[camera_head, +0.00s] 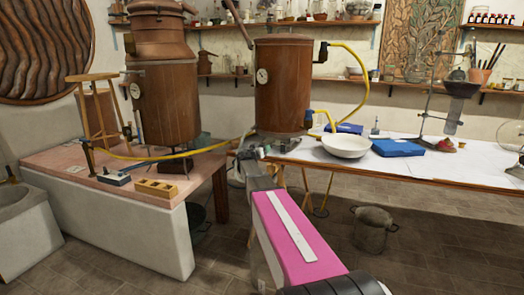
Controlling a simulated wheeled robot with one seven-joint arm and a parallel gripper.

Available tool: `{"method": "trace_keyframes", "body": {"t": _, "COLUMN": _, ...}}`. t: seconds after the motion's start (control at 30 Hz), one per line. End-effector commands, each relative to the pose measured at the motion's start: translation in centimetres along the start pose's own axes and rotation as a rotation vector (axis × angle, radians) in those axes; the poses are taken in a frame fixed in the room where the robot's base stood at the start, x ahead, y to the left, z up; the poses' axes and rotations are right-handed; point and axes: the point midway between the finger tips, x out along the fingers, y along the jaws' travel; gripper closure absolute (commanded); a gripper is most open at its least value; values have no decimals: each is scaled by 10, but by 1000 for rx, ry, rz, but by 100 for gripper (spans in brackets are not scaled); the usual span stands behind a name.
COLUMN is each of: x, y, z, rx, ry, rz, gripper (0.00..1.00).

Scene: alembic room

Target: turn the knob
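My arm reaches forward from the bottom of the view, and my gripper (251,154) is at its far end, in front of the gap between the two tables. The gripper is small and its fingers are not clear, so I cannot tell whether it is open. I cannot clearly single out the knob. Black valve-like fittings sit on the right side of the right wooden vessel (284,85), an upper fitting (322,51) and a lower fitting (309,119). A small grey box with dark parts (114,178) lies on the left table. My gripper appears apart from these fittings.
A copper-topped vessel (165,100) stands on the left table (65,160). A yellow hose (190,152) runs behind my gripper. A white bowl (345,146) and blue book (398,147) lie on the right table (475,172). A metal pot (371,230) stands on the floor.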

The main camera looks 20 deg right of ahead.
Motion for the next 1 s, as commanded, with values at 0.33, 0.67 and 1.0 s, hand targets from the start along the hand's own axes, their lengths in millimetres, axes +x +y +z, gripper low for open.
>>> {"method": "trace_keyframes", "body": {"t": 0.33, "x": -1, "y": -1, "z": 1, "rx": -329, "ry": 0, "rz": 1, "gripper": 61}}
{"method": "trace_keyframes", "body": {"t": 0.67, "x": -1, "y": -2, "z": 2, "rx": -643, "ry": -1, "rz": 0, "gripper": 61}}
{"method": "trace_keyframes", "body": {"t": 1.0, "x": -1, "y": -4, "z": 3, "rx": -965, "ry": -1, "rz": 0, "gripper": 61}}
